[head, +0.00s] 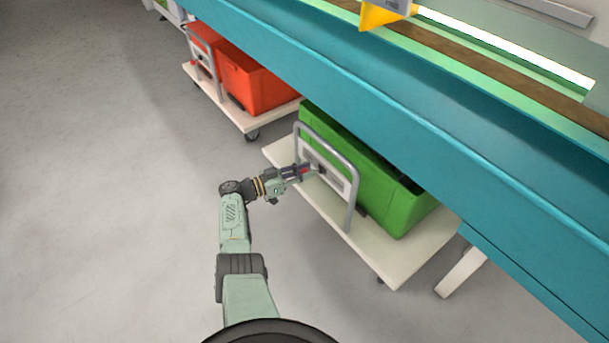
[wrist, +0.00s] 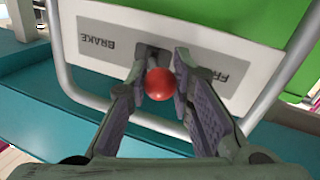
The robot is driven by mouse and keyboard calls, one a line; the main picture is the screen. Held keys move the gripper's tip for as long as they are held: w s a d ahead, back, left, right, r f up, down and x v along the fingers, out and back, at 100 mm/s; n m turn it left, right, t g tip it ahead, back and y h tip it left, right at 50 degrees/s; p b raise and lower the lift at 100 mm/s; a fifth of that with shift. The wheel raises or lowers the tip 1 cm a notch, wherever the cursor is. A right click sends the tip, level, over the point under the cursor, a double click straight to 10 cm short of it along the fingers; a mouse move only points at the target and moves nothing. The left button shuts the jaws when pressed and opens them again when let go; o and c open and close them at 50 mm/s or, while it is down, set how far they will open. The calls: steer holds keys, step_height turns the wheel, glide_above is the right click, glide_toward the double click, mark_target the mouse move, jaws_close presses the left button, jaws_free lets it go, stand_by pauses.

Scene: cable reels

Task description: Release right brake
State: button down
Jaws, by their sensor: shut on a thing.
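A white cart (head: 376,247) carrying a green crate (head: 400,210) stands partly under the teal bench. Its grey tube handle (head: 350,172) frames a pale brake panel (head: 338,184). In the wrist view the panel (wrist: 175,85) appears upside down, with "BRAKE" on the left and a partly covered "FREE" on the right. A red ball knob (wrist: 160,84) sits in front of the slot between the words. My gripper (head: 309,170) reaches the panel from the left. Its fingers (wrist: 161,72) stand on both sides of the knob, shut on it. Which end the lever is at, I cannot tell.
A second white cart (head: 237,115) with red crates (head: 255,82) stands further back on the left. The teal bench (head: 400,90) overhangs both carts. The grey floor (head: 100,200) on the left is clear.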

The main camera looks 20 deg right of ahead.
steer(key=shift+w, duration=0.1)
steer(key=c, duration=1.4)
jaws_free()
steer(key=s+a, duration=0.1)
steer(key=a, duration=1.1)
steer(key=shift+s+d, duration=0.1)
